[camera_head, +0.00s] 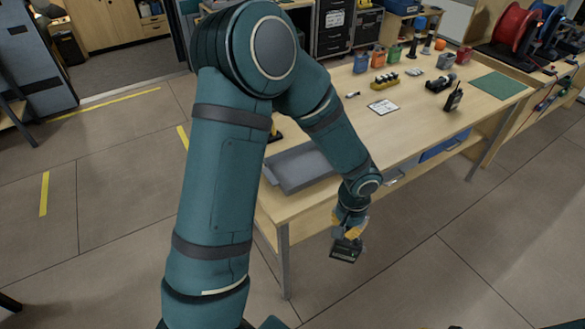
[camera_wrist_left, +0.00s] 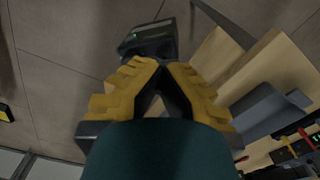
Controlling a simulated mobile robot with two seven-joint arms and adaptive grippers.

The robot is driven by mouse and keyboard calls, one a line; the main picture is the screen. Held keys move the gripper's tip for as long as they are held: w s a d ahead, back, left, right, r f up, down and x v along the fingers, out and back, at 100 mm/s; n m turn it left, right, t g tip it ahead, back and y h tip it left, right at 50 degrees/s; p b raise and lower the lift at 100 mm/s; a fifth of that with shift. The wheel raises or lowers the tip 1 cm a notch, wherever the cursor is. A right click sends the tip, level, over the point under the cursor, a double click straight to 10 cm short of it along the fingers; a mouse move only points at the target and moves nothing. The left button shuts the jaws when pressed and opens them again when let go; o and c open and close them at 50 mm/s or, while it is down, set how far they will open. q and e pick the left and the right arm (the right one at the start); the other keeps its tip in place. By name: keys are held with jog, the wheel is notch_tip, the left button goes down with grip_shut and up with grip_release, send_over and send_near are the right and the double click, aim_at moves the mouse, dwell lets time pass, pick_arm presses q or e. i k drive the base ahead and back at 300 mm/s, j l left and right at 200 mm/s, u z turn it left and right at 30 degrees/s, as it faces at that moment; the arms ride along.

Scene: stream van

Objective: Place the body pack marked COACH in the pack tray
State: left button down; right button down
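My left gripper (camera_head: 349,229) has yellow fingers and hangs past the table's front edge, over the floor. It is shut on a small dark body pack (camera_head: 346,250), which points downward. In the left wrist view the yellow fingertips (camera_wrist_left: 160,67) come together at the pack (camera_wrist_left: 150,40); a small green light shows on it. I cannot read any name on the pack. A shallow grey tray (camera_head: 300,170) lies on the near left end of the table, partly hidden by my arm. The tray also shows in the left wrist view (camera_wrist_left: 262,112). My right gripper is not in view.
The wooden table (camera_head: 335,130) carries a white card (camera_head: 384,107), a black handheld radio (camera_head: 453,98), a green mat (camera_head: 498,85) and several coloured containers at the back. Bare tabletop lies right of the tray. A blue bin (camera_head: 440,150) sits below the tabletop.

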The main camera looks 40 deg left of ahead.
aim_at(296, 171)
jog(key=u, duration=1.2)
jog(key=i+l, duration=0.1)
jog(key=l, duration=0.3)
jog(key=l+u, duration=0.1)
jog(key=l, duration=0.25)
jog(key=i, duration=0.05)
